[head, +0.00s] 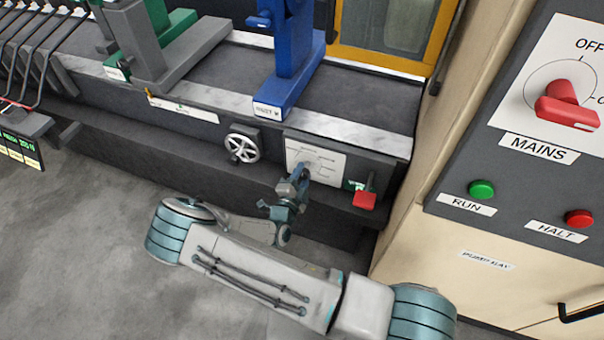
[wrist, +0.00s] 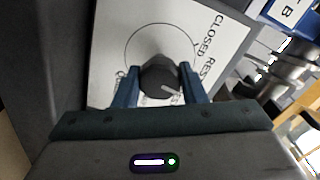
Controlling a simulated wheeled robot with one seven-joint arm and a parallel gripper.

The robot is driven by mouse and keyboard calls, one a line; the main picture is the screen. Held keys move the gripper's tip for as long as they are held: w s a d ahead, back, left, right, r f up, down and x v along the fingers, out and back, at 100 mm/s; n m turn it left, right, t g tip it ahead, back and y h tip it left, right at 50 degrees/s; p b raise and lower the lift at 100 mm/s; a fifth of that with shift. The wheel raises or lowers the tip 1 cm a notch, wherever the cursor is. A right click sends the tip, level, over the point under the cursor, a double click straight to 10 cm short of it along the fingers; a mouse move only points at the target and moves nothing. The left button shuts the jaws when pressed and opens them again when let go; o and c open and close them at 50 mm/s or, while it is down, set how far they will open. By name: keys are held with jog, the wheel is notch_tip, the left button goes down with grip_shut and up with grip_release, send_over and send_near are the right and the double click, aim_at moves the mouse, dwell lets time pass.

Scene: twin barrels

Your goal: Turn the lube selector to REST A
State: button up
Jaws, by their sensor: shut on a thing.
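The lube selector is a dark grey knob (wrist: 158,74) on a white plate (wrist: 112,30) with a thin circle printed around it. In the wrist view my gripper (wrist: 159,84) has a blue finger on each side of the knob and is shut on it. A pale mark on the knob points to the lower right. "CLOSED" and a word beginning "REST" are printed to the right; the rest of that lettering is cut off. More lettering below is partly hidden by my fingers. In the head view my gripper (head: 302,174) is at the white plate (head: 330,160), covering the knob.
A spoked handwheel (head: 242,148) is left of the plate, and a red lever (head: 364,199) is close on its right. A beige cabinet with a red MAINS switch (head: 566,106) stands at the right. Open grey floor lies at the lower left.

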jog(key=shift+n, duration=0.7)
jog(key=o, duration=1)
jog(key=b+v, duration=0.1)
jog(key=v, duration=1.3)
jog(key=shift+w, duration=0.1)
